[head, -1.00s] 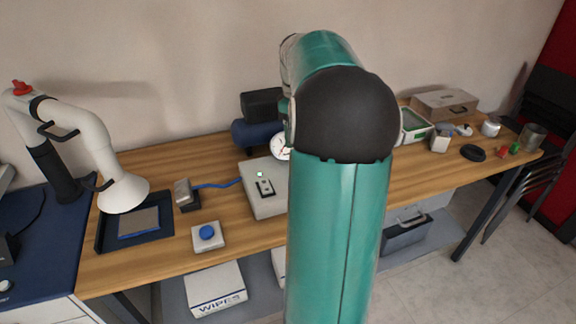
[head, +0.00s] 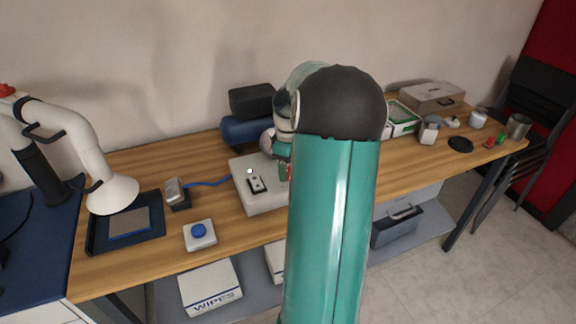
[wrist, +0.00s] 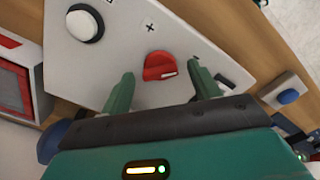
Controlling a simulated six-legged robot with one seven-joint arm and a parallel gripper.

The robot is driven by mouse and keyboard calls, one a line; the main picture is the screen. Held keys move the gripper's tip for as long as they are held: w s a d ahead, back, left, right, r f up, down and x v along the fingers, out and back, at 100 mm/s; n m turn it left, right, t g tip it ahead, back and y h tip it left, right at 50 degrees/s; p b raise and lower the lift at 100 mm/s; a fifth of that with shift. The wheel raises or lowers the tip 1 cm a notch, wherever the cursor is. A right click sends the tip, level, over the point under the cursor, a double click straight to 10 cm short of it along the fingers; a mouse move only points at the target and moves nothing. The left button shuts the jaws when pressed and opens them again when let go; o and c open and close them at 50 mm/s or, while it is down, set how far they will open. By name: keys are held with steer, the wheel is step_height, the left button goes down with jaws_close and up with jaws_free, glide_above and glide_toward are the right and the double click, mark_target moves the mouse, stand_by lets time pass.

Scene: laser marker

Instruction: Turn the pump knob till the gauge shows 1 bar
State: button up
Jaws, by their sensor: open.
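The pump unit, a pale box (head: 262,203), sits on the workbench with a blue cylinder (head: 238,132) behind it. In the wrist view, a red knob (wrist: 160,66) with a white mark stands on its pale panel (wrist: 185,32), near a printed plus sign. My gripper (wrist: 161,72) is open, its two green fingers apart on either side of the knob. I cannot tell whether they touch it. The gauge (head: 267,141) shows only in part beside my arm in the head view. Its reading cannot be made out.
A blue button box (head: 200,235) and a small grey device (head: 177,192) on a blue cable are left of the pump. A dark tray (head: 97,238) is farther left under a white hood (head: 113,195). Jars and boxes stand at the right.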

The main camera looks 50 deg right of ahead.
steer(key=shift+f, duration=0.1)
steer(key=c, duration=1)
